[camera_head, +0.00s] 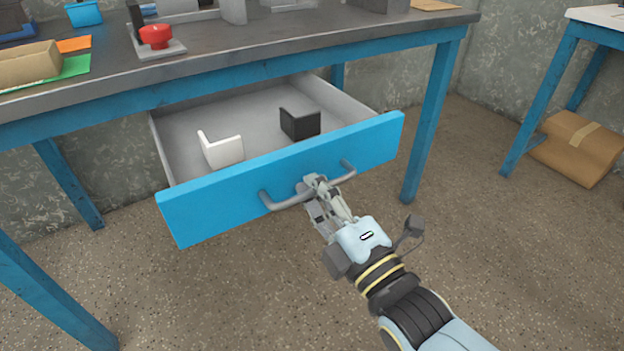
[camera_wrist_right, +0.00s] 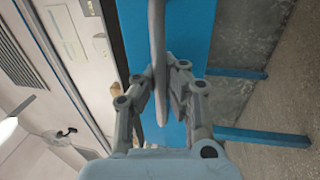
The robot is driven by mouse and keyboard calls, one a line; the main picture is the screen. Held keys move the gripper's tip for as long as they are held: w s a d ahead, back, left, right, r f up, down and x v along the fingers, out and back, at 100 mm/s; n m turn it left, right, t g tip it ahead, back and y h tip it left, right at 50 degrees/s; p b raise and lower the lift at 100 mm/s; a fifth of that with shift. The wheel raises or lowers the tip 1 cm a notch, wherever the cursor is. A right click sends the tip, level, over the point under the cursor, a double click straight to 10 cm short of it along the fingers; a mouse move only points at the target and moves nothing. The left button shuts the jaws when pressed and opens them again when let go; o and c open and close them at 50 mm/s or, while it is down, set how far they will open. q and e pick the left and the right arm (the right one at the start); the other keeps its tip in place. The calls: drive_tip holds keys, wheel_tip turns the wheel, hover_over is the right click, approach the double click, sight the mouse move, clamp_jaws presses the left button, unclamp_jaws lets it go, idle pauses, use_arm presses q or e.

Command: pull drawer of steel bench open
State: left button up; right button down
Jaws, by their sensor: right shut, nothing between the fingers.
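The steel bench (camera_head: 330,50) has a grey top and blue legs. Its drawer (camera_head: 290,170) has a blue front and stands pulled out, so its grey inside shows from above. A grey bar handle (camera_head: 288,203) is on the front; the bar also shows in the right wrist view (camera_wrist_right: 158,40). My right gripper (camera_head: 316,182) is at the middle of the handle, with its fingers shut. In the right wrist view its fingertips (camera_wrist_right: 166,85) are at the bar, which overlaps them. My left gripper is not in view.
A white angled piece (camera_head: 220,150) and a black one (camera_head: 300,123) stand in the drawer. A red button on a grey base (camera_head: 155,38) is on the bench top. A cardboard box (camera_head: 578,148) lies at right. The floor before the drawer is clear apart from my arm.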

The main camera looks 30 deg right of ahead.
drive_tip(key=c, duration=2.1)
unclamp_jaws()
drive_tip(key=shift+f, duration=0.1)
drive_tip(key=o, duration=0.7)
drive_tip(key=s, duration=0.4)
drive_tip(key=s+f, duration=0.1)
drive_tip(key=s, duration=0.3)
drive_tip(key=s+f, duration=0.1)
drive_tip(key=s, duration=0.2)
drive_tip(key=shift+s+d+f, duration=0.1)
drive_tip(key=shift+s+d, duration=0.1)
drive_tip(key=shift+s, duration=0.2)
